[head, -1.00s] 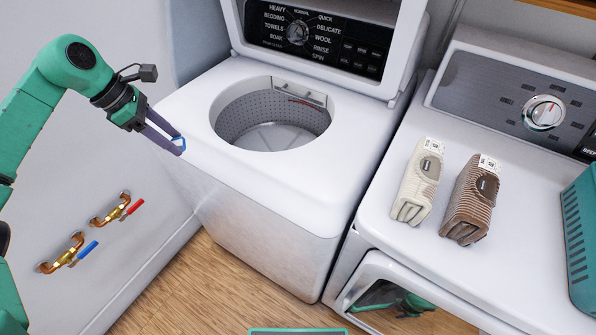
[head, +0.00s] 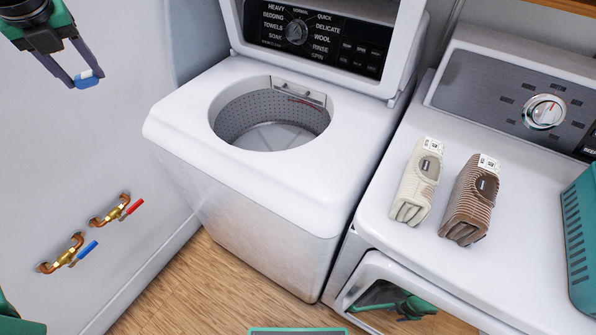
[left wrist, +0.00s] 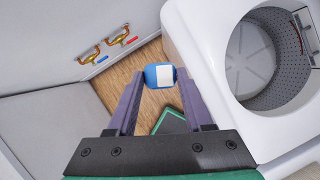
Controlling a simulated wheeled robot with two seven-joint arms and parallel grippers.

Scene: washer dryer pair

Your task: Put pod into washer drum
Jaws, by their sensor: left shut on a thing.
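The pod (head: 86,79) is a small blue and white piece. My left gripper (head: 85,77) is shut on it at the upper left of the head view, raised and to the left of the washer. In the left wrist view the pod (left wrist: 160,76) sits between the two fingertips. The white washer (head: 180,125) has its lid up, and its round drum (head: 270,125) is open and looks empty. In the left wrist view the drum (left wrist: 250,60) lies to the right of the gripper, apart from it. My right gripper is not in view.
A dryer (head: 395,235) stands to the right, with a cream folded cloth (head: 416,185) and a brown folded cloth (head: 470,200) on top. A teal basket (head: 582,240) is at the right edge. Pipe valves (head: 110,210) stick out of the left wall.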

